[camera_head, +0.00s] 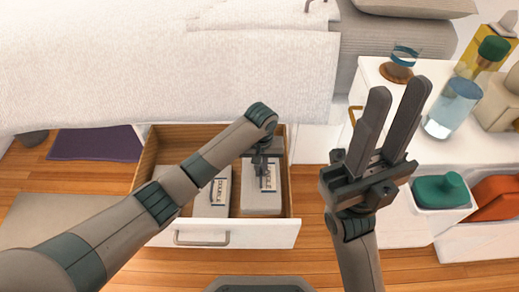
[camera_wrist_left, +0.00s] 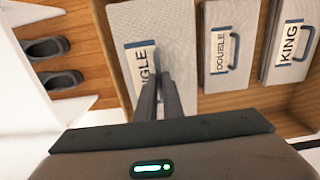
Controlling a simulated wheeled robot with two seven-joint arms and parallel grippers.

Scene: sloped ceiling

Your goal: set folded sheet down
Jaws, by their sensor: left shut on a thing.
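The folded sheet marked with a partly covered label ending in "GLE" (camera_head: 262,200) is a pale grey flat bundle at the right end of the open drawer (camera_head: 281,233). My left gripper (camera_head: 262,172) is shut on it from above, near its label. In the left wrist view my closed fingers (camera_wrist_left: 158,82) cover part of the label on this sheet (camera_wrist_left: 132,18). The sheet is within the drawer walls; I cannot tell whether it touches the bottom. My right gripper (camera_head: 397,95) is open and empty, raised right of the drawer.
The DOUBLE sheet (camera_head: 222,190) lies beside it, and a KING sheet (camera_wrist_left: 287,45) shows in the left wrist view. The bed (camera_head: 170,70) is behind the drawer. A white stand (camera_head: 385,105) with a glass and bottles is at right. Dark slippers (camera_wrist_left: 50,48) lie on the floor.

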